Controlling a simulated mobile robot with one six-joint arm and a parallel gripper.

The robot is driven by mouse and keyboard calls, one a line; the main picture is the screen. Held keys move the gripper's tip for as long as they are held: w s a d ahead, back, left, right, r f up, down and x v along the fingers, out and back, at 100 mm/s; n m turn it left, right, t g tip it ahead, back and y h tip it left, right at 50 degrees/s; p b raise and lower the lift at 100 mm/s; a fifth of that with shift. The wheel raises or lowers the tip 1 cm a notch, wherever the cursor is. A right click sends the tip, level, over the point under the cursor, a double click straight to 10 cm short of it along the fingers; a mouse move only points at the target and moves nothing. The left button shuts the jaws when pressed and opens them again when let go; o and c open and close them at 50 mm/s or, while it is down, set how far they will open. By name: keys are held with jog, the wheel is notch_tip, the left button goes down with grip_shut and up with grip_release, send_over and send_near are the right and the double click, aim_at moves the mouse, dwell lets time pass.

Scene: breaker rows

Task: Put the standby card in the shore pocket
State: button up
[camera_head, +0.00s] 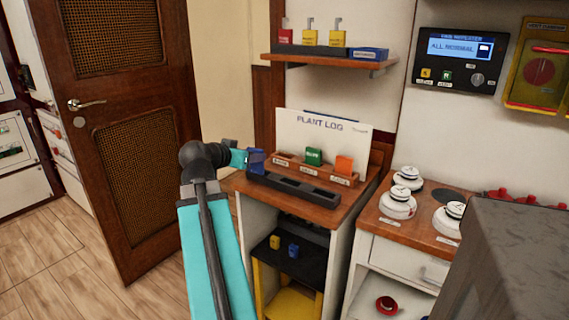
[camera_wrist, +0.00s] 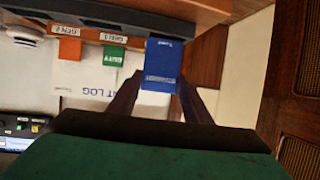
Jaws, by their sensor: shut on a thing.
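My gripper (camera_head: 241,158) is shut on a blue card (camera_head: 257,160), at the left end of the small wooden rack (camera_head: 318,174). In the wrist view, the blue card (camera_wrist: 162,62) stands out between the two fingers, and its small print is not clearly readable. The rack holds a green card (camera_head: 314,156) in its middle pocket and an orange card (camera_head: 344,165) in its right pocket. The left pocket (camera_head: 283,158) shows no card in the head view. In the wrist view its label is hidden behind the blue card, while the others read GEN 1 and GEN 2.
A white PLANT LOG board (camera_head: 322,124) stands behind the rack. A shelf (camera_head: 330,60) with padlocks is above. White detectors (camera_head: 398,203) stand on the counter at right.

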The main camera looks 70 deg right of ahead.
jog(key=s+d+r+m+g, duration=0.1)
jog(key=s+d+g, duration=0.1)
jog(key=s, duration=0.7)
jog(key=shift+s+d+m, duration=0.15)
jog(key=shift+d+m, duration=0.25)
jog(key=shift+d, duration=0.3)
jog(key=shift+d+r+p, duration=0.3)
jog(key=shift+p, duration=1.2)
jog(key=d+p, duration=0.1)
jog(key=p, duration=0.3)
jog(key=shift+w+p, duration=0.3)
jog(key=shift+p, duration=0.1)
jog(key=p, duration=0.8)
jog(key=shift+w+d+f, duration=0.2)
jog(key=shift+w+d, duration=0.05)
jog(key=shift+d, duration=0.15)
jog(key=w+d+p, duration=0.1)
jog(key=w+d, duration=0.1)
jog(key=d, duration=0.3)
jog(key=w+d+f+p, duration=0.1)
jog(key=w+d+p, duration=0.1)
jog(key=d, duration=0.4)
jog(key=shift+w+d+f, duration=0.25)
jog(key=shift+w+d, duration=0.05)
jog(key=shift+w, duration=0.05)
